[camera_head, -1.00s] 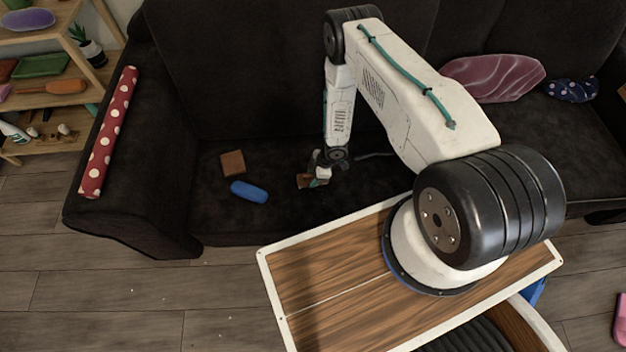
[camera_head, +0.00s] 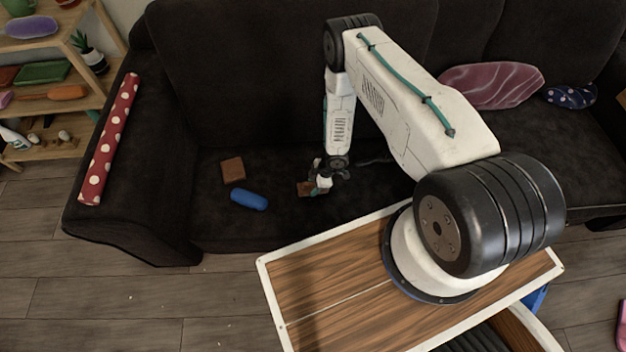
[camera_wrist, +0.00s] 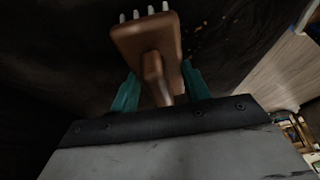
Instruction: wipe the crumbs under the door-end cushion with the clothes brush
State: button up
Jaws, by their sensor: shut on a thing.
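My gripper (camera_head: 317,187) is low over the seat of the dark sofa (camera_head: 222,222), left of the middle. Its teal fingers (camera_wrist: 160,90) are shut on the handle of the clothes brush (camera_wrist: 148,42), a brown wooden brush with pale bristle tufts. In the head view the brush (camera_head: 304,189) is a small brown patch partly hidden by the gripper. I cannot tell whether its bristles touch the seat. Small orange crumbs (camera_wrist: 194,42) lie on dark fabric right of the brush in the wrist view. A pink striped cushion (camera_head: 492,85) lies at the right; I cannot tell which cushion is the door-end one.
A blue rounded object (camera_head: 249,199) and a brown square block (camera_head: 233,169) lie on the seat left of my gripper. A red polka-dot roll (camera_head: 110,140) rests on the left armrest. A blue dotted cushion (camera_head: 570,96) is far right. Shelves (camera_head: 50,100) stand left.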

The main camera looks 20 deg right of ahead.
jog(key=shift+s+a+r, duration=0.1)
jog(key=shift+s+a, duration=0.1)
jog(key=shift+s, duration=0.5)
jog(key=shift+s+a+f, duration=0.1)
jog(key=shift+s+a, duration=0.15)
jog(key=shift+s, duration=0.5)
jog(key=shift+s+a+r, duration=0.1)
jog(key=shift+s+a, duration=0.1)
jog(key=shift+s, duration=0.5)
jog(key=shift+s+a, duration=0.2)
jog(key=shift+s, duration=0.45)
jog(key=shift+s+a, duration=0.25)
jog(key=shift+s, duration=0.4)
jog(key=shift+s+a, duration=0.2)
jog(key=shift+s, duration=0.45)
jog(key=shift+w+d, duration=0.4)
jog(key=shift+w, duration=0.9)
jog(key=shift+w+d, duration=0.45)
jog(key=shift+w, duration=0.85)
jog(key=shift+w+d, duration=0.4)
jog(key=shift+w, duration=0.9)
jog(key=shift+w+d+f, duration=0.1)
jog(key=shift+w+d, duration=0.1)
jog(key=shift+w, duration=0.4)
jog(key=shift+w+d+f, duration=0.1)
jog(key=shift+w+d, duration=0.15)
jog(key=shift+w, duration=0.4)
jog(key=shift+w+d+f, duration=0.1)
jog(key=shift+w+d, duration=0.1)
jog(key=shift+w, duration=0.4)
